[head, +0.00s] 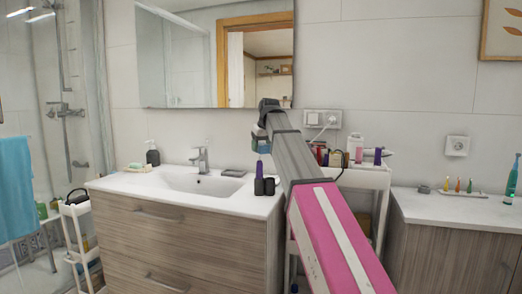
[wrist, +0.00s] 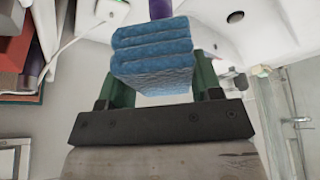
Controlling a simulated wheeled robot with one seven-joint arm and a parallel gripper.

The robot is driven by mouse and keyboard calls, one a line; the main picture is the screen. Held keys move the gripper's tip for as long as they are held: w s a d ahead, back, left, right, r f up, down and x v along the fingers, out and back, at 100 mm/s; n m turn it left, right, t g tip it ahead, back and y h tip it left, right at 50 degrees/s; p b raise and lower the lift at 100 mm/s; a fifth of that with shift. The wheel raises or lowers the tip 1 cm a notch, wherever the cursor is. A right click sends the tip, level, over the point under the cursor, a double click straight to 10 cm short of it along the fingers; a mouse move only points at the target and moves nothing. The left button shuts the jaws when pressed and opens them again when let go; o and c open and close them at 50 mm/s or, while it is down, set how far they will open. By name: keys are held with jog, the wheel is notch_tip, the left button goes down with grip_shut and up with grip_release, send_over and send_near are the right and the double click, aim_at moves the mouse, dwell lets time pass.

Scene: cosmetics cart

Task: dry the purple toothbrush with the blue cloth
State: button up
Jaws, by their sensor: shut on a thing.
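My gripper (wrist: 150,90) is shut on the folded blue cloth (wrist: 152,58), which sits between its green fingers. In the head view the blue cloth (head: 259,144) is small and partly hidden by my arm, held above the right end of the sink counter. A purple upright thing (head: 259,168) stands just below it, at a dark cup-like holder (head: 259,187). A purple thing also shows past the cloth in the wrist view (wrist: 161,8). It may be the purple toothbrush, but its shape is too small to be sure. Whether cloth and purple thing touch cannot be told.
A second dark object (head: 270,187) stands beside the holder. The sink basin (head: 200,184) and tap (head: 201,160) are to the left. A white cart (head: 367,178) with bottles is behind my arm. Several small coloured brushes stand in a tray (head: 461,194) on the right counter.

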jog(key=shift+r, duration=2.8)
